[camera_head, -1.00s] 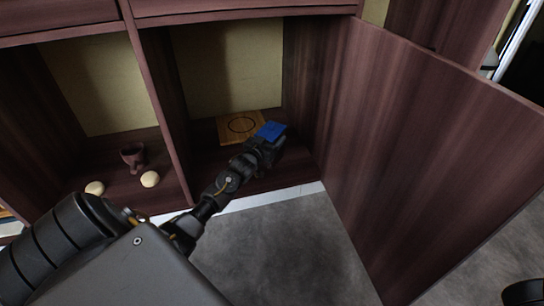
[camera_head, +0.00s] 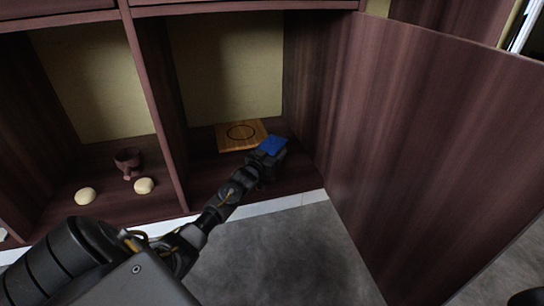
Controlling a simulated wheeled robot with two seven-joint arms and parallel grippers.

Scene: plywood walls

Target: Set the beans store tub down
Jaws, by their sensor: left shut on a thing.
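The beans store tub (camera_head: 272,146) shows as a blue top at the end of my left arm, inside the right cabinet compartment. My left gripper (camera_head: 265,159) is shut on it; the fingers and the tub's lower part are mostly hidden by the gripper body. A wooden board (camera_head: 228,144) with a dark ring marked on it lies on the compartment floor, behind and left of the tub. I cannot tell whether the tub touches the floor. My right gripper is not in view; only a dark piece shows at the bottom right corner.
An open cabinet door (camera_head: 420,150) stands to the right of my left arm. A divider (camera_head: 158,110) separates off the left compartment, which holds a dark brown cup (camera_head: 128,162) and two pale round things (camera_head: 144,186) (camera_head: 85,196). Grey floor is clear in front.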

